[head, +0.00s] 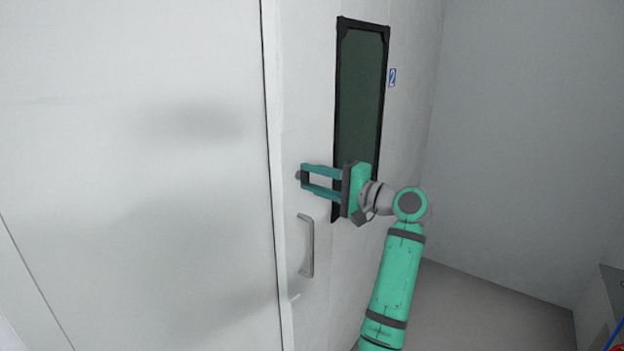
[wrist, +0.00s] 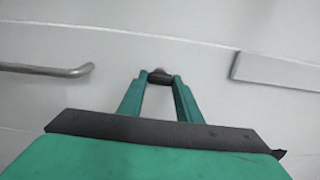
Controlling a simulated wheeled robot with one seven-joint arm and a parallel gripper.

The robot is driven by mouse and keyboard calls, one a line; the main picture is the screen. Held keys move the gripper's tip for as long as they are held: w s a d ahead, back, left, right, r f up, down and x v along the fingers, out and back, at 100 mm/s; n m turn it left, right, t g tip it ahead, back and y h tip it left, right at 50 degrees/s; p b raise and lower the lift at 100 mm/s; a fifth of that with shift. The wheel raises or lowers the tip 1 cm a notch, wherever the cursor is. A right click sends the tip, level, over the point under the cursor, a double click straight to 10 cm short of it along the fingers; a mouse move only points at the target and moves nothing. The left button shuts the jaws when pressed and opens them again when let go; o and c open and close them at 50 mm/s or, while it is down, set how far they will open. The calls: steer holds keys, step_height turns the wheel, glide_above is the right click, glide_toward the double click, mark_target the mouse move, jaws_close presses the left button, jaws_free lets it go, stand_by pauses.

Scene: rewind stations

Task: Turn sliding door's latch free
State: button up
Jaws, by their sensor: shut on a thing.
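The sliding door is a white panel (head: 308,110) with a tall dark window (head: 361,95) in a black frame. Its latch (head: 298,175) is a small dark grey piece near the door's left edge, above the handle, mostly hidden by the fingertips. My gripper (head: 304,178) reaches it from the right, with its teal fingers shut on it. In the wrist view the fingertips (wrist: 159,78) meet around the latch (wrist: 158,71), of which only a small dark part shows. I cannot tell how far the latch is turned.
A grey bar handle (head: 308,245) stands out from the door below my gripper; it also shows at left in the wrist view (wrist: 50,70). A wide white panel (head: 120,180) lies left of the seam. A pale flat strip (wrist: 280,72) is at the wrist view's right. Floor (head: 480,310) shows at lower right.

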steer(key=o, duration=1)
steer(key=shift+o, duration=0.2)
steer(key=v, duration=1.1)
steer(key=shift+f, duration=0.1)
